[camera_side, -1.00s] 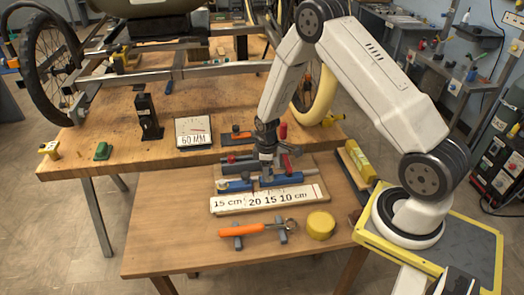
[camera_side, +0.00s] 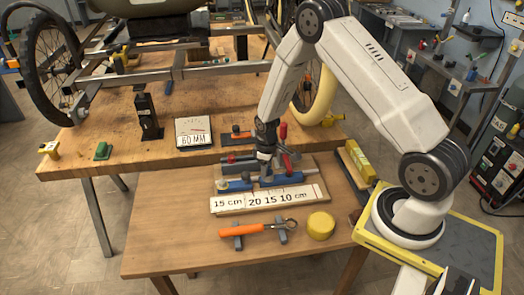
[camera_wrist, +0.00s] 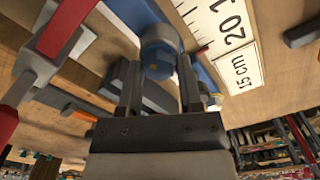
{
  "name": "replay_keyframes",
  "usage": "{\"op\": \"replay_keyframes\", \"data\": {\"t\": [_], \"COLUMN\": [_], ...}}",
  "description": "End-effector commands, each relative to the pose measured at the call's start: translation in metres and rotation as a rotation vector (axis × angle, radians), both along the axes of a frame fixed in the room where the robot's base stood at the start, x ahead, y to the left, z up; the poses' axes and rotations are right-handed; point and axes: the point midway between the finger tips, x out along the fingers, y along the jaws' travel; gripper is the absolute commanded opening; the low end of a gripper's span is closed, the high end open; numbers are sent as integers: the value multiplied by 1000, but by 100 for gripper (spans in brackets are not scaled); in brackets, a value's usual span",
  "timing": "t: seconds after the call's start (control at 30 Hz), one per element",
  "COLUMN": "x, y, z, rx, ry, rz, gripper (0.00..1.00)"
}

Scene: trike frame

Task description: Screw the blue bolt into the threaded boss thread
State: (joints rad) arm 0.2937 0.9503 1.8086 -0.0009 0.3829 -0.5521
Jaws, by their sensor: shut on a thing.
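In the wrist view, the two fingers of my gripper (camera_wrist: 160,80) stand on either side of a blue round part, which I take as the blue bolt (camera_wrist: 158,68). The gripper is shut on it. A wider blue-grey round part (camera_wrist: 160,36) lies just beyond the fingertips, against a blue bar (camera_wrist: 205,75); I cannot tell if it is the threaded boss. The thread itself is hidden. In the side view, my gripper (camera_side: 265,168) points down over the blue fixture (camera_side: 238,185) on the front table, and the bolt is too small to make out.
Red-handled clamps (camera_side: 283,131) stand close beside my gripper. A white ruler strip (camera_side: 230,204) lies in front of the fixture. An orange-handled tool (camera_side: 250,230) and a yellow round item (camera_side: 320,225) lie farther forward. The table's front left is clear.

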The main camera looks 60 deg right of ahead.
Motion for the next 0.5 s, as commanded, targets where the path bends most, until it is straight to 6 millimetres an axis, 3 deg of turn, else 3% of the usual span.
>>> {"op": "replay_keyframes", "data": {"t": [0.1, 0.13, 0.17, 0.5], "x": [0, 0, 0, 0], "y": [0, 0, 0, 0], "z": [0, 0, 0, 0], "rx": [0, 0, 0, 0], "ry": [0, 0, 0, 0], "rz": [1, 1, 1, 8], "gripper": [12, 52, 61, 64]}}
